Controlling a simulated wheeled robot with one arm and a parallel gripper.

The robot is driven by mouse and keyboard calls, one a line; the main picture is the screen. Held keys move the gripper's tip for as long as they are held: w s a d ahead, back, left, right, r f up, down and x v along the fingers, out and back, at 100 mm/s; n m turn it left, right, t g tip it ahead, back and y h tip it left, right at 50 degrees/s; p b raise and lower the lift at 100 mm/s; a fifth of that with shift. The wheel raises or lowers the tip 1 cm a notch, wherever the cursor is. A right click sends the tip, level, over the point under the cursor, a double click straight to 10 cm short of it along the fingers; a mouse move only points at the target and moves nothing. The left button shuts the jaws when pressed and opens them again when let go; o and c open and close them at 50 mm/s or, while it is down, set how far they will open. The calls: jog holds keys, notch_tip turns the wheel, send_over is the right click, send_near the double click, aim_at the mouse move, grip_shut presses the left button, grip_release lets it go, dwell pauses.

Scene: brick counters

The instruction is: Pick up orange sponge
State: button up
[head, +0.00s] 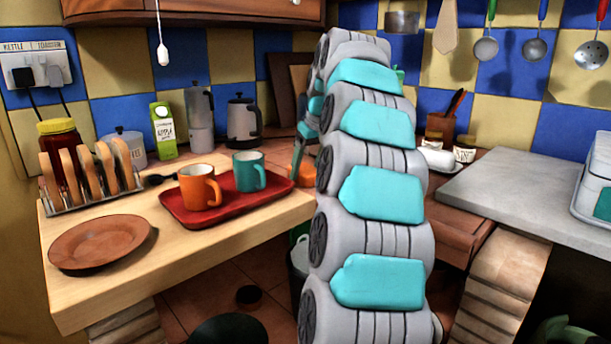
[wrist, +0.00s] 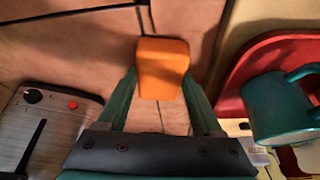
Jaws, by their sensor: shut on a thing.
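In the wrist view the orange sponge (wrist: 163,68) is between the two green fingers of my gripper (wrist: 160,86), which is shut on it. The sponge's far end sticks out past the fingertips, with a brown tiled surface behind it. I cannot tell how high it is above that surface. In the head view my arm hides most of the gripper. A small orange patch (head: 302,174) shows at the arm's left edge, just right of the red tray, and may be the sponge.
The red tray (head: 172,214) holds an orange mug (head: 198,188) and a teal mug (head: 249,172); the teal mug shows close right in the wrist view (wrist: 280,108). A metallic appliance (wrist: 42,122) lies left there. A toast rack (head: 95,195) and plate (head: 100,242) are on the left counter.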

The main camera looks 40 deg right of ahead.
aim_at(305, 169)
jog(key=shift+r, duration=0.1)
jog(key=shift+r, duration=1.75)
jog(key=shift+s+a+b, duration=0.3)
jog(key=shift+s+a, duration=0.05)
jog(key=shift+s, duration=0.4)
jog(key=s+a+b, duration=0.1)
jog(key=s+a, duration=0.2)
jog(key=s, duration=0.3)
jog(key=s+a+r+b, duration=0.1)
jog(key=s+a, duration=0.2)
jog(key=s, duration=0.4)
jog(key=shift+r, duration=0.2)
jog(key=o, duration=0.8)
jog(key=c, duration=0.7)
jog(key=shift+s, duration=0.1)
